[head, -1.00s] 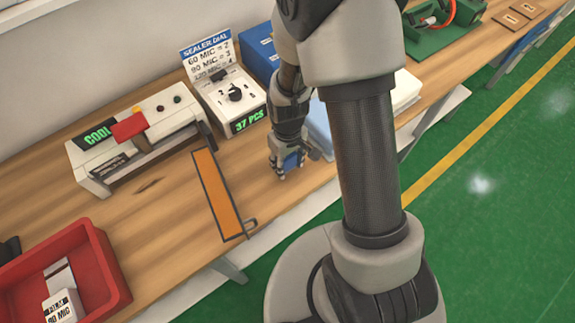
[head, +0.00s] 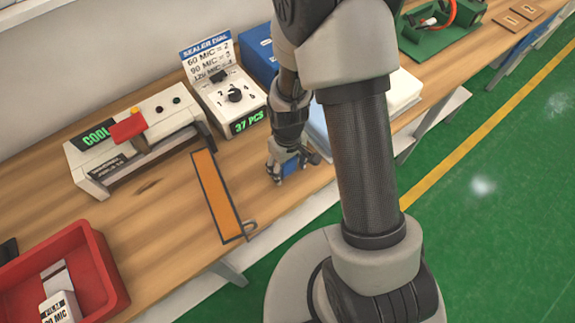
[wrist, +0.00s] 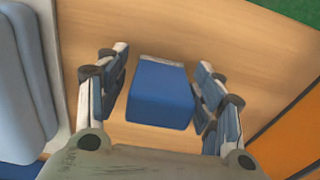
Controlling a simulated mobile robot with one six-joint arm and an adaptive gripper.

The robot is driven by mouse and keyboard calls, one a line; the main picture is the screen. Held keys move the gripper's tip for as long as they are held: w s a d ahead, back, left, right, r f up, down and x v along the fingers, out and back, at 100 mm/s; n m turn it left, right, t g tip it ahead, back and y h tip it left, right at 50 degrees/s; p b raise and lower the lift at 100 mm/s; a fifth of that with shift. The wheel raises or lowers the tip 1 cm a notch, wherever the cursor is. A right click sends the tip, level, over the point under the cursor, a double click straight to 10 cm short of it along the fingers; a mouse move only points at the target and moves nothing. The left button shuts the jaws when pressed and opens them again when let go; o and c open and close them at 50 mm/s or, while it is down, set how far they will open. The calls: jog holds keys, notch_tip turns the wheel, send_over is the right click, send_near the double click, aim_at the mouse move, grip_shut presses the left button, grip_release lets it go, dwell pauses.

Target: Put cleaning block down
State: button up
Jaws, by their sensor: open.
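The cleaning block is a blue block with a pale far edge, in the middle of the wrist view (wrist: 160,95). It sits on the wooden table between the fingers of my gripper (wrist: 162,72). The gripper is open, with a visible gap between the block and the fingers on both sides. In the head view my gripper (head: 289,174) is low over the table near its front edge, and only a small blue patch of the block (head: 290,166) shows between the fingers.
An orange strip in a dark frame (head: 217,195) lies left of my gripper. Behind are the white sealer (head: 135,135) and the dial box (head: 228,95). Pale stacked pads (wrist: 18,75) lie close on the other side. A red bin (head: 100,265) stands at the front left.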

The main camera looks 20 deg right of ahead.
notch_tip(320, 180, up, 12)
jog(key=p, duration=0.4)
jog(key=shift+r+p, duration=0.25)
jog(key=shift+p, duration=0.1)
jog(key=s+r+m+t, duration=0.1)
jog(key=s+r+t, duration=0.1)
jog(key=s+r, duration=0.5)
jog(key=s+r+m+t, duration=0.2)
jog(key=s+r, duration=0.6)
jog(key=r, duration=0.8)
jog(key=shift+m+t, duration=0.3)
jog(key=shift+o, duration=0.5)
